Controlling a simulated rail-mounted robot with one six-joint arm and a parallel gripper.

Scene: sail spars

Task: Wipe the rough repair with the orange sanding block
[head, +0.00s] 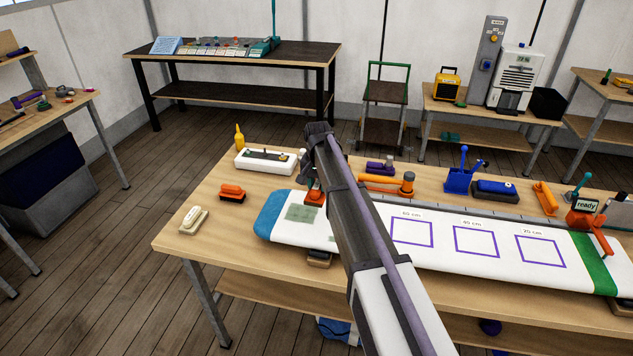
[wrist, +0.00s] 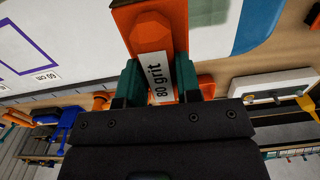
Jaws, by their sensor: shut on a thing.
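The orange sanding block (wrist: 150,32), with a white "80 grit" label, is between the green fingers of my gripper (wrist: 160,78) in the wrist view. My gripper is shut on it. In the head view the block (head: 315,198) shows below the end of my arm, over the left part of a white spar board. A grey-green rough patch (head: 300,213) lies on the board just left of the block, and part of it shows in the wrist view (wrist: 208,12). I cannot tell whether the block touches the board. My arm hides part of the board.
The white board (head: 470,268) has a blue left end, purple squares and a green band. An orange brush-like tool (head: 232,193), a white box (head: 262,161) and a yellow bottle (head: 239,136) stand at the left. Orange and blue tools line the back. The table's front left is mostly clear.

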